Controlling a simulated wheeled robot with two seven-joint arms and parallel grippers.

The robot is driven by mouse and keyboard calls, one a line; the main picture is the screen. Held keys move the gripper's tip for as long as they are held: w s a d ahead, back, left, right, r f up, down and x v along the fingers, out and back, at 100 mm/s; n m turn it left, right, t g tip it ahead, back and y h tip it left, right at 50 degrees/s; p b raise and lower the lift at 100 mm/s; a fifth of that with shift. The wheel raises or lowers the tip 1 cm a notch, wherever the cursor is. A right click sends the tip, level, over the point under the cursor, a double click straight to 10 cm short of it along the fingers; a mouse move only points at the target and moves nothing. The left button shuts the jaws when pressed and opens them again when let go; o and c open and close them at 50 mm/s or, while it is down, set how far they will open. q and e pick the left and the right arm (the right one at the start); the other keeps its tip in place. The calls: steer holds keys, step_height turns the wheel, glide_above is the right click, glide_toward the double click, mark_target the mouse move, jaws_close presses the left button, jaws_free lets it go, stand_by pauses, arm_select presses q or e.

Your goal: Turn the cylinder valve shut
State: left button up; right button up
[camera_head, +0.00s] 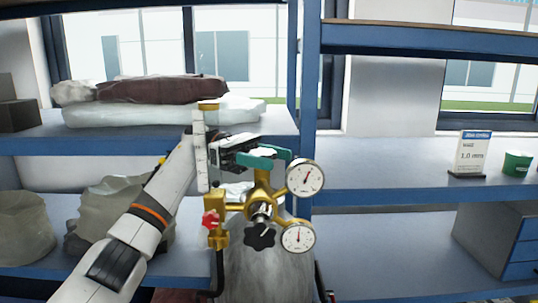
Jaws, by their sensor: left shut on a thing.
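The grey gas cylinder (268,275) stands at the lower middle, its top partly hidden by a brass regulator (262,192). The regulator carries two round white gauges, an upper one (305,178) and a lower one (298,237), and a black knob (260,236). A teal valve handle (282,152) shows above the brass body. My left gripper (252,152) reaches in from the left and is shut on this handle, its dark fingers partly covering it. The handle's turn angle cannot be told. My right gripper is out of view.
A red knob (211,220) sits on brass fittings left of the regulator. Blue-framed shelves (420,185) stand behind, with wrapped bundles (150,92) at left. A sign (472,153) and green tub (516,164) stand at right. A blue upright (309,80) rises behind the gauges.

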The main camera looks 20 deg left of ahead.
mark_target(269, 152)
arm_select(q)
steer(key=o, duration=1)
steer(key=shift+c, duration=0.2)
steer(key=shift+r, duration=0.2)
step_height(269, 152, up, 9)
steer(key=shift+f+b, duration=0.2)
steer(key=shift+b, duration=0.7)
steer(key=shift+r, duration=0.55)
steer(key=shift+a+f, duration=0.1)
steer(key=shift+a, duration=0.05)
